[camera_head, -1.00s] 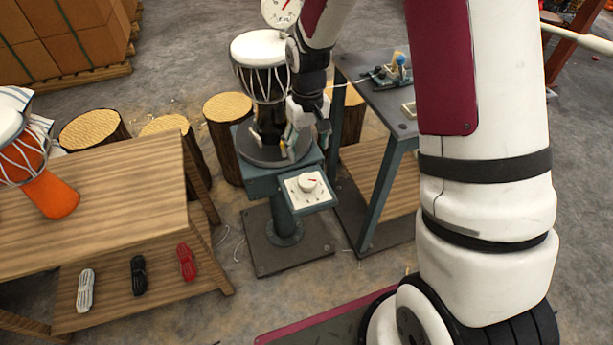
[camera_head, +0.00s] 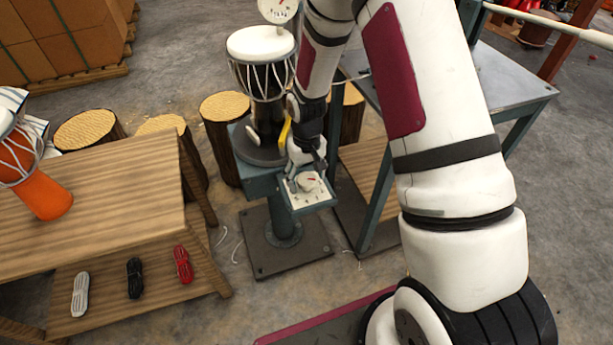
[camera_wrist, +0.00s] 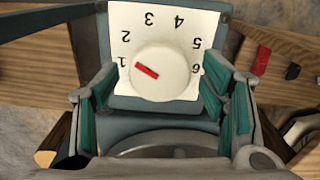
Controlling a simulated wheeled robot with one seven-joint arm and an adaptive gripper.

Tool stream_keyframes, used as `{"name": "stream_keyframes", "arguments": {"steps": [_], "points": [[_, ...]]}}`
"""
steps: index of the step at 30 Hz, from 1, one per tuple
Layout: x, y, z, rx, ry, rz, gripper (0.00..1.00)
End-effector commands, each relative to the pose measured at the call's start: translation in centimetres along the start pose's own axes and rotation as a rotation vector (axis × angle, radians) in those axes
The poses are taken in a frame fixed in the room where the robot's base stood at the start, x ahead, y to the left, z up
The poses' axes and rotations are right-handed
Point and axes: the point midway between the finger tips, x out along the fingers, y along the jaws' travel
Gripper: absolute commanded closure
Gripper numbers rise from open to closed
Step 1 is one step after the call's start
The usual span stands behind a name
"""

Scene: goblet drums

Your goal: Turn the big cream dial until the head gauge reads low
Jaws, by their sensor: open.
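The big cream dial (camera_wrist: 165,72) is round with a red pointer mark and sits on a white plate (camera_wrist: 200,22) numbered 1 to 6. In the wrist view the red mark points at the 1. In the head view the dial (camera_head: 307,181) is partly hidden by my gripper (camera_head: 306,172). In the wrist view my gripper (camera_wrist: 170,95) is open, with its green-padded fingers to the left and right of the dial; I cannot tell whether they touch it. The head gauge (camera_head: 279,8) is cut off at the top of the head view, its reading not legible.
A black goblet drum with a white head (camera_head: 262,45) stands on the dial's pedestal. A wooden bench (camera_head: 110,190) with an orange drum (camera_head: 43,193) is at left, with cord bundles on its lower shelf. A metal table (camera_head: 500,80) stands at right. Log stools stand behind.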

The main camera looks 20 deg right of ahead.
Motion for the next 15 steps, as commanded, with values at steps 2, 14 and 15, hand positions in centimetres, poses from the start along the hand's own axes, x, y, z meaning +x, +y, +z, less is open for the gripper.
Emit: {"name": "stream_keyframes", "arguments": {"steps": [2, 14, 15], "points": [[-0.02, 0.0, 0.0, 0.0, 0.0, 0.0, 0.34], [-0.03, 0.0, 0.01, 0.001, -0.001, 0.0, 0.82], [-0.03, 0.0, 0.01, 0.004, -0.001, 0.0, 0.82]]}}
